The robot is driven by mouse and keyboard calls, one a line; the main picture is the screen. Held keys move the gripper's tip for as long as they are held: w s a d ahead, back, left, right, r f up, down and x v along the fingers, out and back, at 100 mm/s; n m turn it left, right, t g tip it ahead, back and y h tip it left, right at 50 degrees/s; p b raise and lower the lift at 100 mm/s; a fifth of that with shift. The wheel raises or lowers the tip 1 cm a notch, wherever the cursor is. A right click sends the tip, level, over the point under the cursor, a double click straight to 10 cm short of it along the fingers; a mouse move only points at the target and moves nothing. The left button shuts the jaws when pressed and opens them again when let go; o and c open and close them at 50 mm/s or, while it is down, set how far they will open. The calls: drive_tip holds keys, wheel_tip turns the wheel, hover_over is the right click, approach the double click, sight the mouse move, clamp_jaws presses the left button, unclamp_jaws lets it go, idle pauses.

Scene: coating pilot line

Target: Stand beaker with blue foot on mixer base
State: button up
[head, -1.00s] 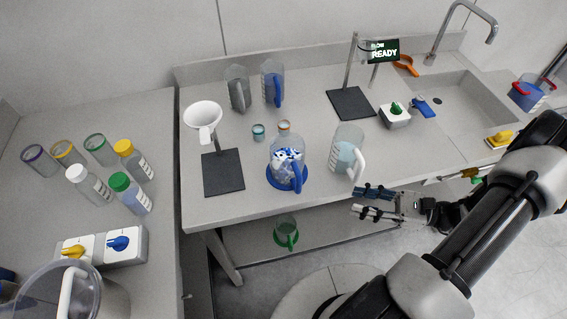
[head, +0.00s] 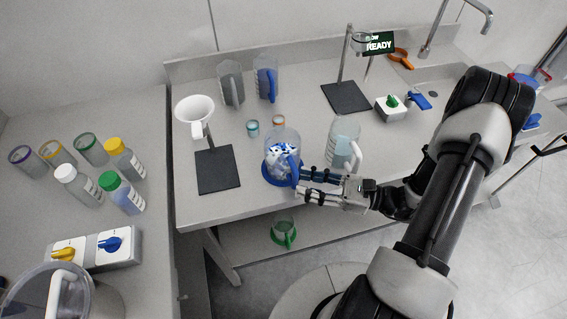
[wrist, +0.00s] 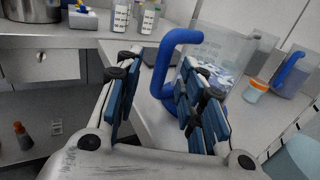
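The beaker with the blue foot (head: 283,150) stands upright on the middle bench near its front edge, holding blue-and-white contents. Its blue handle (head: 294,169) faces my arm; in the wrist view the handle (wrist: 165,72) appears between and beyond my finger pads. My gripper (head: 303,185) is open and empty at the handle, one finger on each side; contact cannot be told. Boxes with knobs that look like mixer bases stand on the left bench, one with a yellow knob (head: 79,262) and one with a blue knob (head: 122,254). A similar box with a green knob (head: 391,111) stands near the sink.
A clear jug with a white handle (head: 341,140) stands close right of the beaker. A funnel stand (head: 215,170) is to its left, with small jars (head: 253,128) behind. Several bottles (head: 122,193) crowd the left bench. A green-footed beaker (head: 284,232) sits on the shelf below.

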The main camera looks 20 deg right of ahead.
sight(295, 180)
drive_tip(key=x, duration=0.4)
drive_tip(key=shift+w+b, duration=0.1)
drive_tip(key=shift+b, duration=0.25)
drive_tip(key=shift+c, duration=0.5)
drive_tip(key=shift+d, duration=0.1)
clamp_jaws()
